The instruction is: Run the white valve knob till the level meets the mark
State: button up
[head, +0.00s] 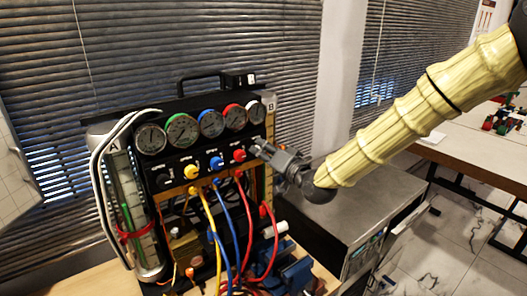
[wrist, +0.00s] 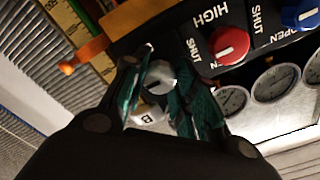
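The white valve knob (wrist: 160,75) sits between my fingertips in the wrist view, at the end of the knob row beside the red knob (wrist: 230,45). My gripper (wrist: 158,82) has a dark green finger on each side of it, and they appear to close on it. In the head view my gripper (head: 258,150) reaches the panel's right end and hides the white knob. Gauge tube A (head: 123,200) stands at the left, with green inside and a red band around it. An orange pointer (wrist: 72,66) lies by a yellow scale (wrist: 62,14); the level there cannot be read.
Several round gauges (head: 184,129) line the rig above the yellow knob (head: 190,172) and blue knob (head: 216,163). Coloured hoses (head: 247,225) hang in front. A grey cabinet (head: 350,200) stands right of the rig, below my arm.

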jog(key=c, duration=0.3)
jog(key=shift+o, duration=0.2)
jog(key=shift+f+n+b, duration=0.25)
jog(key=shift+n+b, duration=0.15)
jog(key=shift+b, duration=0.5)
jog(key=shift+r+n+b, duration=0.15)
jog(key=shift+n+b, duration=2.05)
jog(key=shift+b, duration=0.35)
jog(key=o, duration=1)
jog(key=v, duration=1.2)
